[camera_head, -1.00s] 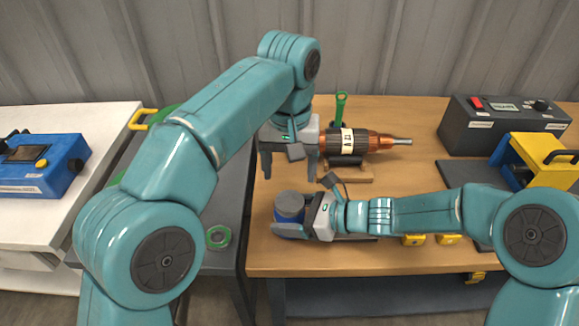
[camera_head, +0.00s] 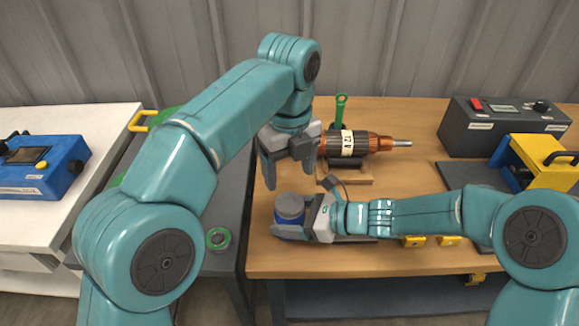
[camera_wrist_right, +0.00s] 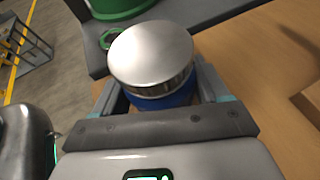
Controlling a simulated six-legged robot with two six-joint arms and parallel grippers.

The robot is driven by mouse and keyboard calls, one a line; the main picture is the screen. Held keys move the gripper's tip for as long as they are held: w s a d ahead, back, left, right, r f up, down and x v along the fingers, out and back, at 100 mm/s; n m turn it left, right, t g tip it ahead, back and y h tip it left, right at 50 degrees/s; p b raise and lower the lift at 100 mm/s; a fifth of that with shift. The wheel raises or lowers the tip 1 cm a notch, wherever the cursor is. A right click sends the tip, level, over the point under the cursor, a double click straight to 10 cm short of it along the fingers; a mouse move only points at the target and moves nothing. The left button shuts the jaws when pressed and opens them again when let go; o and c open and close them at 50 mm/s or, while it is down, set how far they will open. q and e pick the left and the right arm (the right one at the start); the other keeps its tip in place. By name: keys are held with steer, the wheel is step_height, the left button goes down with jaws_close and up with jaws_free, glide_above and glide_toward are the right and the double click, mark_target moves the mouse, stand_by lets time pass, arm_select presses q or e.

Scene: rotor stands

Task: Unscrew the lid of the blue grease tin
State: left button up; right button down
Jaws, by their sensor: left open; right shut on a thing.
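The blue grease tin (camera_head: 288,232) stands upright near the left end of the wooden bench, with its grey metal lid (camera_head: 289,206) on top. In the right wrist view the silver lid (camera_wrist_right: 150,55) sits on the blue tin (camera_wrist_right: 165,100) between the two fingers. My right gripper (camera_head: 294,229) is shut on the tin's body from the right. My left gripper (camera_head: 287,174) is open and empty, pointing down above the tin and a little behind it, apart from the lid.
A copper-wound rotor (camera_head: 352,143) lies on a wooden stand behind, close to my left gripper. A green-handled tool (camera_head: 340,108) stands behind it. A dark control box (camera_head: 500,125) and a yellow device (camera_head: 543,160) are at the right. A green ring (camera_head: 218,238) lies on the grey table.

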mark_target(289, 202)
arm_select(q)
steer(key=shift+f+m, duration=0.1)
steer(key=shift+m, duration=0.6)
step_height(289, 202, down, 8)
steer(key=shift+r, duration=0.1)
steer(key=c, duration=0.9)
steer(key=n, duration=2)
steer(key=shift+r, duration=0.1)
